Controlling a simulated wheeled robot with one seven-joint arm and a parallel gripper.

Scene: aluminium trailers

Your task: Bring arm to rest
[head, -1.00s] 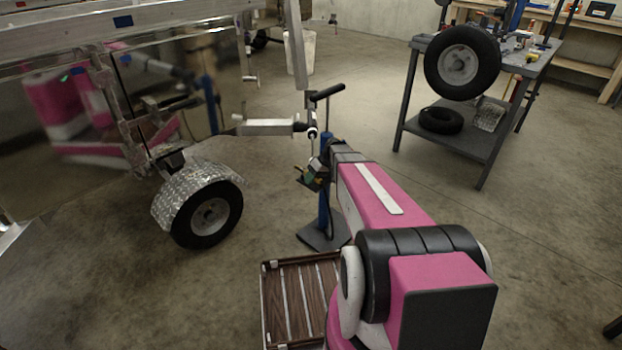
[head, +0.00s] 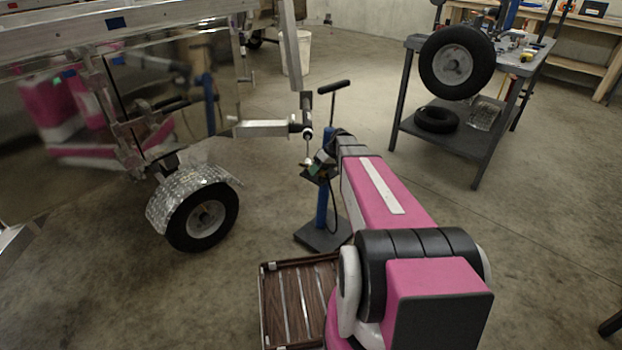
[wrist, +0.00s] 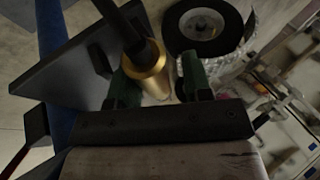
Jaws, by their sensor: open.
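My arm (head: 385,190) is pink and white and reaches away from me in the head view. My gripper (head: 321,162) is small there, beside the top of a blue stand (head: 322,205) with a black base. In the wrist view my gripper (wrist: 160,82) shows two dark green fingers, spread apart. A brass-coloured cylinder (wrist: 148,62) with a black rod shows close to the fingers. I cannot tell whether it touches either finger.
A trailer with a wheel (head: 203,217) under a tread-plate fender (head: 180,180) stands left. Its coupler arm (head: 262,128) ends near the stand. A brown slatted tray (head: 264,305) lies below my arm. A workbench (head: 480,150) with tyres is at right. Open floor lies between.

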